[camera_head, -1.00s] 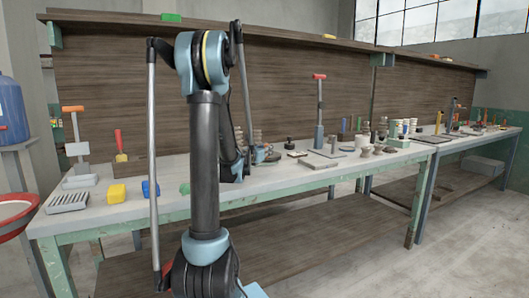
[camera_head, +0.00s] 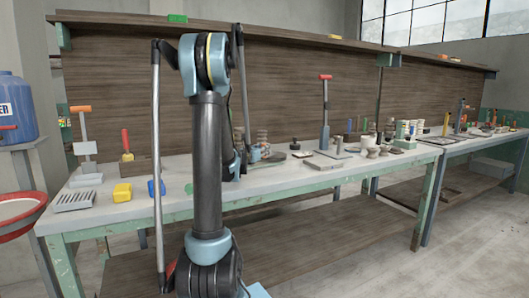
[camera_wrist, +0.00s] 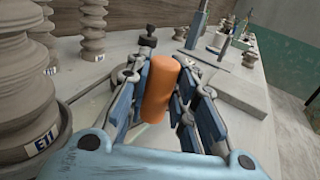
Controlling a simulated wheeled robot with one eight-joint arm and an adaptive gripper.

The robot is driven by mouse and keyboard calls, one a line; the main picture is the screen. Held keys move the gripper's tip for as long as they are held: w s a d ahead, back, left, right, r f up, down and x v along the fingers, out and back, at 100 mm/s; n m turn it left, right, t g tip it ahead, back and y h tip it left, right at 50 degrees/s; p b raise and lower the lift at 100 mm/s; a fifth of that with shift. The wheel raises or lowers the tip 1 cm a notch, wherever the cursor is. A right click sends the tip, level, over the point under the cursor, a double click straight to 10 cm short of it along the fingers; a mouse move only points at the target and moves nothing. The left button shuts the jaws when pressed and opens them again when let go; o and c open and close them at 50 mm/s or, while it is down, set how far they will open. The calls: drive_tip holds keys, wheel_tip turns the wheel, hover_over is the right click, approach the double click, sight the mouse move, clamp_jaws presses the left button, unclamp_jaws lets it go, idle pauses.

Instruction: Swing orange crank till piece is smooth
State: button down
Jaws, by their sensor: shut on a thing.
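In the wrist view my gripper (camera_wrist: 163,78) is shut around an upright orange cylindrical grip (camera_wrist: 159,92), with a finger on each side of it. The crank's arm and base below the grip are hidden by my fingers. Close to the left stands a ridged grey clay piece (camera_wrist: 22,75), on a round base with a small label. In the head view my arm hides most of the gripper and the orange grip, beside ridged pieces (camera_head: 262,137) on the bench.
More ridged clay pieces (camera_wrist: 92,28) stand behind on the left. Flat slabs (camera_wrist: 230,92) lie to the right of my fingers. In the head view a tall red-handled tool (camera_head: 325,100) stands mid-bench, and a yellow block (camera_head: 122,193) lies at the front left.

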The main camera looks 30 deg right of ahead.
drive_tip(key=c, duration=1.4)
unclamp_jaws()
drive_tip(key=shift+o, duration=0.2)
drive_tip(key=v, duration=1.2)
drive_tip(key=shift+w, duration=0.1)
